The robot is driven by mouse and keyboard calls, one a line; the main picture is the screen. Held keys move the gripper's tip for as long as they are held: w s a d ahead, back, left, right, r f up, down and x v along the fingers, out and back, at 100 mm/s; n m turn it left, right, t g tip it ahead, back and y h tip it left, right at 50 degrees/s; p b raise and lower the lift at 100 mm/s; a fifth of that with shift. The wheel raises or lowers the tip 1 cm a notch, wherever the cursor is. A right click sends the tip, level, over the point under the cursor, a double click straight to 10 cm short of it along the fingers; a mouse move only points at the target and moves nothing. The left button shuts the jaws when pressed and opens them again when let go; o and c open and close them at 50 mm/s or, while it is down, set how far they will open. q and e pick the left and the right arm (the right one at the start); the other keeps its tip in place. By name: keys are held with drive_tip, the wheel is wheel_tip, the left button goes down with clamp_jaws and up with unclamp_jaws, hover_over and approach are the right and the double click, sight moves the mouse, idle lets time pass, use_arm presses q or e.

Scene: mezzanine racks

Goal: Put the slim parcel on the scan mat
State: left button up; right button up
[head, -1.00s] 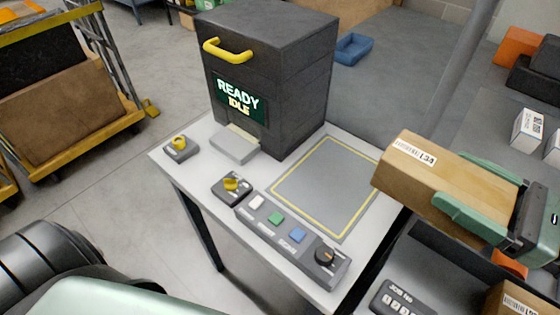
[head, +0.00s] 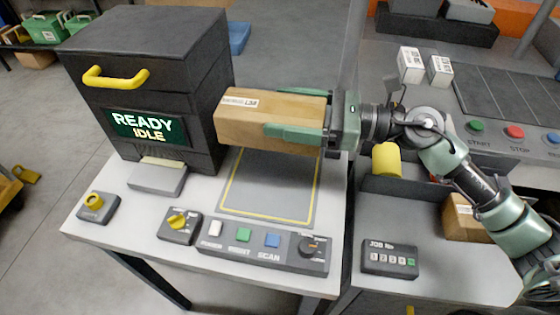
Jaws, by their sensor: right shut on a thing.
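The slim parcel (head: 262,124) is a long brown cardboard box with a white label on its top left end. My right gripper (head: 300,120) is shut on its right part, with a green finger along its near side. The parcel is held above the far part of the scan mat and hides that part. The scan mat (head: 270,187) is a grey square with a yellow outline on the white table; its near part is bare. A gap seems to show between parcel and mat, but its height is hard to tell. My left gripper is not in view.
A dark printer (head: 160,70) reading "READY IDLE" stands left of the mat. A button panel (head: 262,243) with a knob lies along its near side. At the right are a job number box (head: 390,258), another brown box (head: 465,218) and two small white boxes (head: 410,65).

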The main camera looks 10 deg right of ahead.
wheel_tip(320, 180, down, 14)
drive_tip(key=shift+r, duration=0.25)
idle(0.3)
drive_tip(key=shift+f, duration=0.15)
drive_tip(key=o, duration=2)
drive_tip(key=b+v, duration=0.2)
drive_tip(key=v, duration=0.4)
drive_tip(key=shift+d, duration=0.15)
drive_tip(key=shift+s+d+b, duration=0.3)
drive_tip(key=shift+d, duration=0.2)
